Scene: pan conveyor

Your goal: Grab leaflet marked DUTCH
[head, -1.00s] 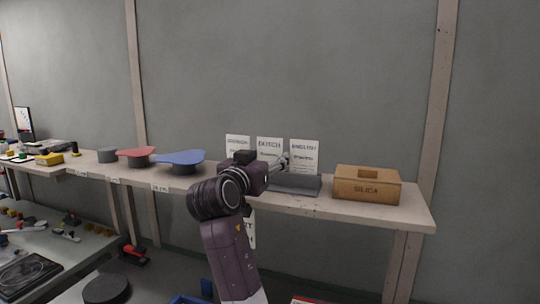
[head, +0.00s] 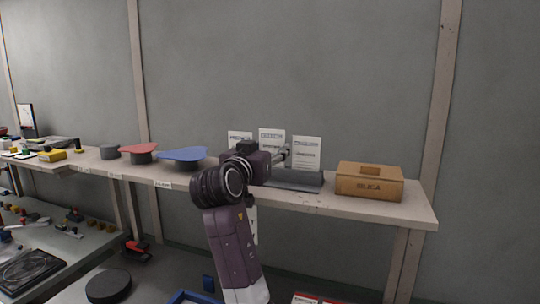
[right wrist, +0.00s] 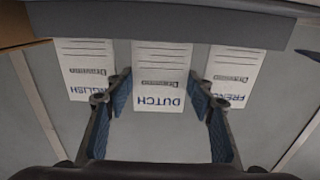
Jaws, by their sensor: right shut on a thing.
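The white leaflet marked DUTCH (head: 271,138) is the middle one of three at the back of the shelf. It also shows in the right wrist view (right wrist: 162,65), upside down, between the blue finger pads. My right gripper (head: 285,156) is shut on it; the fingers also show in the right wrist view (right wrist: 162,98). The FRENCH leaflet (head: 240,135) stands left of it and the ENGLISH leaflet (head: 306,150) right of it in the head view. The DUTCH leaflet's top edge is higher than theirs. My wrist hides its lower part. My left gripper is not in view.
A dark grey holder (head: 305,181) lies before the leaflets on the wooden shelf (head: 400,212). A wooden box marked SILICA (head: 366,187) stands to its right. A blue pan (head: 185,156) and a red pan (head: 140,151) stand to the left. A bare wall is behind.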

